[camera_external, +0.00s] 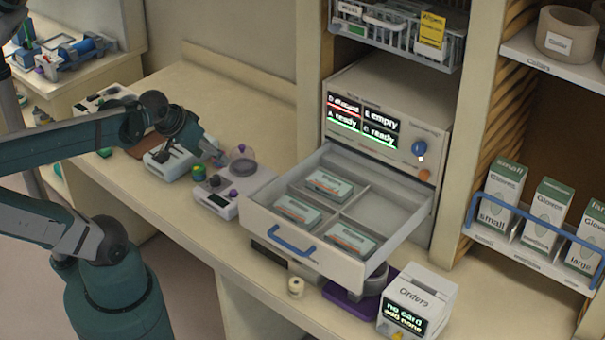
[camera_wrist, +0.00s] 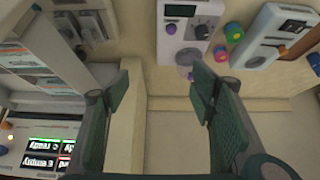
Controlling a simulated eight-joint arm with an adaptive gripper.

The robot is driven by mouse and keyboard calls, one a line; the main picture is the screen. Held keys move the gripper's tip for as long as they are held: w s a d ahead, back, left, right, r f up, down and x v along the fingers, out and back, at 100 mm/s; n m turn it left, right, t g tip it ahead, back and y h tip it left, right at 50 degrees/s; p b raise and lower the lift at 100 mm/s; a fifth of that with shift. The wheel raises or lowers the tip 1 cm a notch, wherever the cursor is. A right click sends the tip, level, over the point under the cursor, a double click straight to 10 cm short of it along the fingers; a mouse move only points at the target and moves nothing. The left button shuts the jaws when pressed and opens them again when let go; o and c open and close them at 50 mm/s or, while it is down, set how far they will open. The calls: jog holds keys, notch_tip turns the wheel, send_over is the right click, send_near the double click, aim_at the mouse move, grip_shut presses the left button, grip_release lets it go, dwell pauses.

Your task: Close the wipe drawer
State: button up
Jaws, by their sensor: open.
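The wipe drawer (camera_external: 292,248) is pulled well out of the white cabinet (camera_external: 415,95) in the external view. It has a blue bar handle (camera_external: 292,243) on its front and dividers inside. Three wipe packs (camera_external: 328,184) lie in its compartments, and other space in it is bare. My gripper (camera_external: 212,155) is above the counter, left of the drawer and apart from it. In the wrist view my gripper (camera_wrist: 160,88) is open, with nothing between its fingers. Part of the drawer's contents (camera_wrist: 30,60) shows at the left of that view.
A white device with a purple knob (camera_external: 235,190) stands on the counter between my gripper and the drawer. A wire basket (camera_external: 395,35) hangs above the cabinet. Glove boxes (camera_external: 545,215) are at right.

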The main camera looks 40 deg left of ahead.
jog(key=c, duration=0.7)
jog(key=shift+w+d+r+m, duration=0.2)
jog(key=shift+w+d+m, duration=0.1)
jog(key=shift+w+d, duration=0.15)
jog(key=c, duration=0.7)
jog(key=w+d+m, duration=0.1)
jog(key=w+d, duration=0.1)
jog(key=d, duration=0.1)
jog(key=w+d+r+m+p, duration=0.1)
jog(key=w+d+m, duration=0.1)
jog(key=d, duration=0.1)
jog(key=w+d+m+p, duration=0.1)
jog(key=w+d+m, duration=0.1)
jog(key=w, duration=0.1)
jog(key=shift+d+r, duration=0.3)
jog(key=shift+d, duration=0.1)
grip_shut()
jog(key=w+d+m+p, duration=0.1)
jog(key=d+m, duration=0.3)
jog(key=d, duration=0.8)
jog(key=w+d+f+m+t+p, duration=0.1)
jog(key=d+m, duration=0.3)
jog(key=d, duration=0.8)
jog(key=w+d+f+m+t+p, duration=0.1)
jog(key=d+m+p, duration=0.2)
jog(key=d, duration=1)
jog(key=shift+w+f+m, duration=0.2)
jog(key=shift+m, duration=0.5)
